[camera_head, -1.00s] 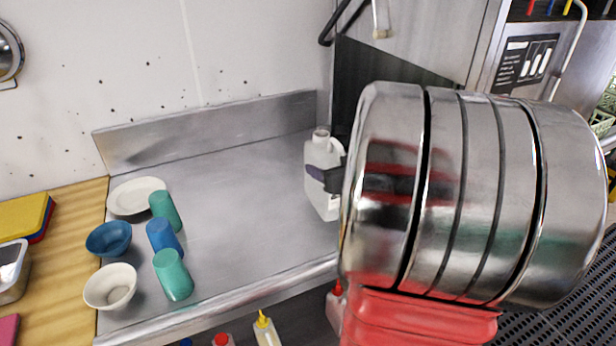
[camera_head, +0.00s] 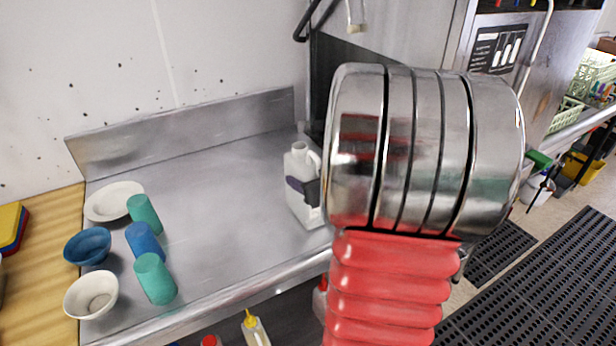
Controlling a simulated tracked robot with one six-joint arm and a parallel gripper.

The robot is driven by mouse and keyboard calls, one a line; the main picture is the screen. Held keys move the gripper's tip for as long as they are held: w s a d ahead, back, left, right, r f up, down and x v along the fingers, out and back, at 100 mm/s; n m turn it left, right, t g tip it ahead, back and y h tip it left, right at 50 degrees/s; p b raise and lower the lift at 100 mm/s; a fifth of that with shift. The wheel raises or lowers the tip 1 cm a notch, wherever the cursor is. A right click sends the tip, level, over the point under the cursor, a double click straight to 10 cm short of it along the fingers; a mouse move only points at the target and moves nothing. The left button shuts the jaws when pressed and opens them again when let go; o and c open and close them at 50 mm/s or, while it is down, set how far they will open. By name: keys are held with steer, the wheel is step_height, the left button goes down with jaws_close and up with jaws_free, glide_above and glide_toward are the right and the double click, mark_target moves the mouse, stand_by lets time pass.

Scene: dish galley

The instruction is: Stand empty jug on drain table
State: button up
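The white jug (camera_head: 299,170) with a dark label stands upright at the right end of the steel drain table (camera_head: 215,215), close to the dishwashing machine. Its right side is partly hidden by my arm's large metal joint. A dark piece, perhaps a finger of my gripper (camera_head: 311,192), shows against the jug's lower right side. The rest of my gripper is hidden behind the arm, so its opening and any hold on the jug cannot be seen. I cannot tell whether the jug's base touches the table.
A white plate (camera_head: 114,201), blue bowl (camera_head: 88,246), white bowl (camera_head: 91,295), teal cup (camera_head: 155,279), blue cup (camera_head: 144,241) and another teal cup (camera_head: 145,214) occupy the table's left end. Its middle is clear. A raised backsplash (camera_head: 190,130) runs behind. Bottles (camera_head: 256,330) stand below the front edge.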

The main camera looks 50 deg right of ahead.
steer(key=o, duration=1.1)
steer(key=v, duration=1.2)
steer(key=shift+d, duration=0.1)
stand_by(0.4)
